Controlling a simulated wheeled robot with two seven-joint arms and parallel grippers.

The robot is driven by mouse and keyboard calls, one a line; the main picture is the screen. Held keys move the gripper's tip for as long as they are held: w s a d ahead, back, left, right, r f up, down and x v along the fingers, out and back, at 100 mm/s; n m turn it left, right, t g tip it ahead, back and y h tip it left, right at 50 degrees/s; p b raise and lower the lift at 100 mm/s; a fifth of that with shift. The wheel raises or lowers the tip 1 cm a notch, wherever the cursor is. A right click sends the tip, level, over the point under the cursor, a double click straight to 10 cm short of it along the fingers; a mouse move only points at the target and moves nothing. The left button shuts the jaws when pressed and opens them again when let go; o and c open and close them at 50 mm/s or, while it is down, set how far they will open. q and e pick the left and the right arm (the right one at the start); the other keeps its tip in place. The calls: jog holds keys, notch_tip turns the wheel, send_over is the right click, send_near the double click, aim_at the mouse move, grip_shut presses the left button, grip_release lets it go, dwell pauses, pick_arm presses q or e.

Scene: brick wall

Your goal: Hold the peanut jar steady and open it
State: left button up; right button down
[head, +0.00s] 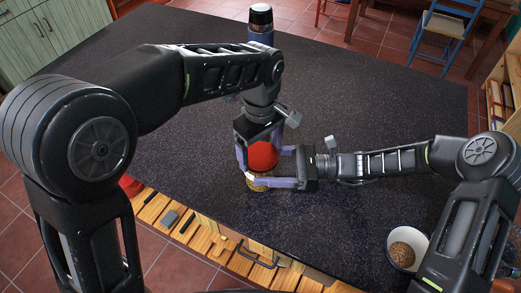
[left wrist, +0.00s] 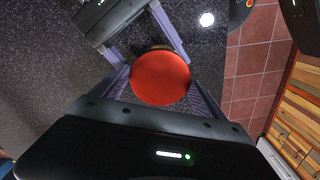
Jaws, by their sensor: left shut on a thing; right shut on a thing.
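The peanut jar (head: 258,183) stands on the dark speckled counter, with its round red lid (head: 262,156) on top. My left gripper (head: 262,153) comes from above and is shut on the red lid, one finger on each side. The lid (left wrist: 161,78) fills the middle of the left wrist view, between the left fingers (left wrist: 160,85). My right gripper (head: 270,167) comes in level from the right and is shut on the jar body below the lid. Most of the jar body is hidden by the lid and the fingers.
A white bowl (head: 408,246) with brown contents stands at the counter's right front. A dark bottle (head: 261,25) stands at the far edge. The speckled counter (head: 370,100) is clear behind my right arm. Wooden drawers (head: 215,235) lie below its front edge.

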aim_at(260, 155)
pick_arm(q)
jog(key=shift+r, duration=0.9)
jog(key=shift+r, duration=0.1)
jog(key=shift+r, duration=1.95)
pick_arm(e)
grip_release()
pick_arm(q)
jog(key=shift+f, duration=0.1)
notch_tip(260, 155, down, 4)
jog(key=b, duration=0.4)
pick_arm(e)
jog(key=d, duration=1)
jog(key=shift+w+d+f, duration=0.15)
jog(key=shift+w+d, duration=0.2)
jog(key=shift+d, duration=0.65)
